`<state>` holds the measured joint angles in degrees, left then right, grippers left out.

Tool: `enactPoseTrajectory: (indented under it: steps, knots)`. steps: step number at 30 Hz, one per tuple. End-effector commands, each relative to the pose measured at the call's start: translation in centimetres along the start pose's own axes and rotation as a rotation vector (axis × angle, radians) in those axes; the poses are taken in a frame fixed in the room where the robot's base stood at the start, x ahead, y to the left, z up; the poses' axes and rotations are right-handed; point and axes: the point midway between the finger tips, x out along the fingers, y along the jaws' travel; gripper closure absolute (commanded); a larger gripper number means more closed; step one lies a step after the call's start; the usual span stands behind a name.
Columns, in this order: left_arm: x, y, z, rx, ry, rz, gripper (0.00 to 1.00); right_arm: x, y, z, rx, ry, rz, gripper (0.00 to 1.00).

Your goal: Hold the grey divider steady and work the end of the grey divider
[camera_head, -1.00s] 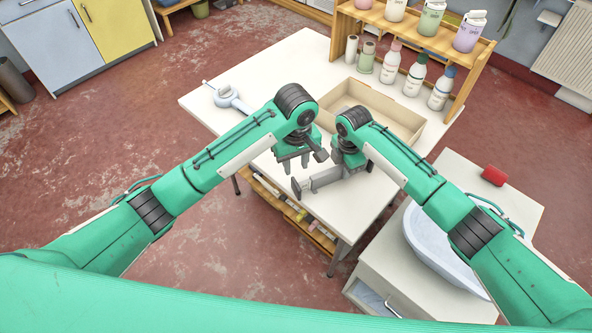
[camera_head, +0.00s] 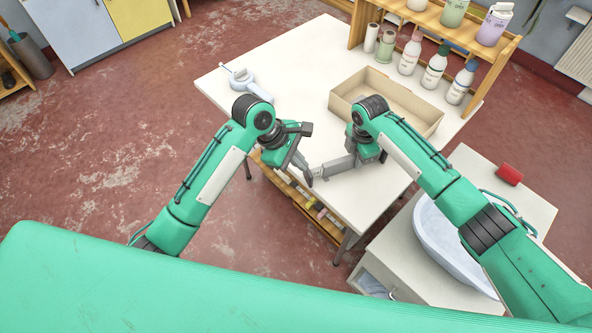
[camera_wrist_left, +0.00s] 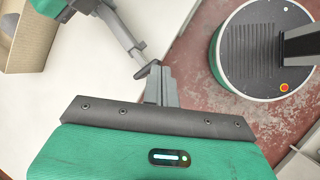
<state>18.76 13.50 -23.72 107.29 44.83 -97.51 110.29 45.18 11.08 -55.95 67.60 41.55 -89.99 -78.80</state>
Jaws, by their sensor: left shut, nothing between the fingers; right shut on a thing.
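The grey divider (camera_head: 338,165) is a short grey bar held over the white table near its front edge. It also shows in the left wrist view (camera_wrist_left: 120,32), slanting down to a dark end piece. My right gripper (camera_head: 357,157) is shut on the divider's far end; its fingers are partly hidden by its own body. My left gripper (camera_head: 310,176) is tilted, shut and empty, with its fingertips at the divider's free end. In the left wrist view, its fingers (camera_wrist_left: 156,76) are right beside the dark end piece; I cannot tell whether they touch.
An open cardboard box (camera_head: 405,98) stands behind my right gripper. A light blue tool (camera_head: 243,82) lies at the table's back left. A wooden shelf (camera_head: 490,62) with bottles stands at the back right. A basin (camera_head: 440,235) sits on the cabinet at right.

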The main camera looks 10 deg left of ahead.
Motion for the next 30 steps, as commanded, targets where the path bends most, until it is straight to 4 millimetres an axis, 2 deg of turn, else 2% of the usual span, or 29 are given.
enactPoseTrajectory:
  steps: [9, 15, 19, 23, 30]
  knots:
    - [-2.7, -3.9, -5.0, -0.505, -0.152, 0.194, 1.00, 0.0, 0.0, 0.0, 0.000, 0.000, 0.000, 1.00]
    - [-4.2, -5.8, -7.4, -0.702, -0.195, 0.270, 1.00, 0.0, 0.0, 0.0, 0.000, 0.000, 0.000, 1.00]
    - [-4.7, -6.3, -8.1, -0.755, -0.207, 0.293, 1.00, 0.0, 0.0, 0.0, 0.000, 0.000, 0.000, 1.00]
    - [-3.9, -6.0, -8.2, -0.768, -0.209, 0.297, 1.00, 0.0, 0.0, 0.0, 0.000, 0.000, 0.000, 1.00]
    - [0.4, -4.5, -7.8, -0.765, -0.210, 0.295, 1.00, 0.0, 0.0, 0.0, 0.000, 0.000, 0.000, 1.00]
